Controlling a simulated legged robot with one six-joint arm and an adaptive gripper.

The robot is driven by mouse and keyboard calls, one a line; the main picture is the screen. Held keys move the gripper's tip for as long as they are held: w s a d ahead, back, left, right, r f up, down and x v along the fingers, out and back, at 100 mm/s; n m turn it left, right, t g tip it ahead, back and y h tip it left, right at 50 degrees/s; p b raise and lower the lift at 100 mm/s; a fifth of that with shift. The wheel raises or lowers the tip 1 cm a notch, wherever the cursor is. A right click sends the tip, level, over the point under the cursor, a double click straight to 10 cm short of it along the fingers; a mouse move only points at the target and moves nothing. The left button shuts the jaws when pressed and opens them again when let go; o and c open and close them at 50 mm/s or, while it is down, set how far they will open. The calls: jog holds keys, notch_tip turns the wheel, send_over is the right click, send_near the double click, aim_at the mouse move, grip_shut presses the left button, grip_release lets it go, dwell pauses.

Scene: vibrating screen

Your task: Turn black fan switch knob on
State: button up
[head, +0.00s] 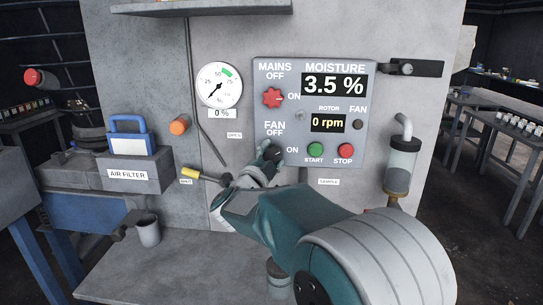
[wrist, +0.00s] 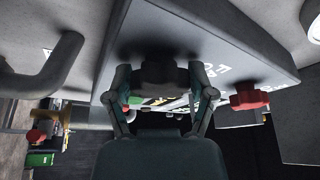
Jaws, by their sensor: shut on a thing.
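The black fan switch knob (head: 272,152) is on the lower left of the grey control panel (head: 308,160), under the label FAN OFF and left of ON. In the wrist view the dark knob (wrist: 160,80) sits between the two fingers. My gripper (head: 262,165) is shut on the knob; it also shows in the wrist view (wrist: 160,95). My gripper hides part of the knob in the head view, and I cannot tell its exact pointing direction. The rotor display (head: 328,123) reads 0 rpm. The fan lamp (head: 358,124) looks dark.
A red mains knob (head: 272,98) is above; it also shows in the wrist view (wrist: 249,100). Green start (head: 315,149) and red stop (head: 345,150) buttons are to the right. A yellow-handled lever (head: 196,174) is left of my gripper. A glass-bodied cup (head: 401,160) hangs at right.

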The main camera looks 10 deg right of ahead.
jog(key=m+g, duration=0.1)
jog(key=m, duration=0.3)
jog(key=shift+m+g, duration=0.3)
jog(key=shift+g, duration=0.1)
jog(key=shift+f+m+g+y, duration=0.1)
jog(key=shift+m+g+y, duration=0.2)
jog(key=shift+m, duration=0.7)
jog(key=shift+f, duration=0.1)
jog(key=o, duration=1.1)
jog(key=shift+d, duration=0.1)
jog(key=shift+s, duration=0.1)
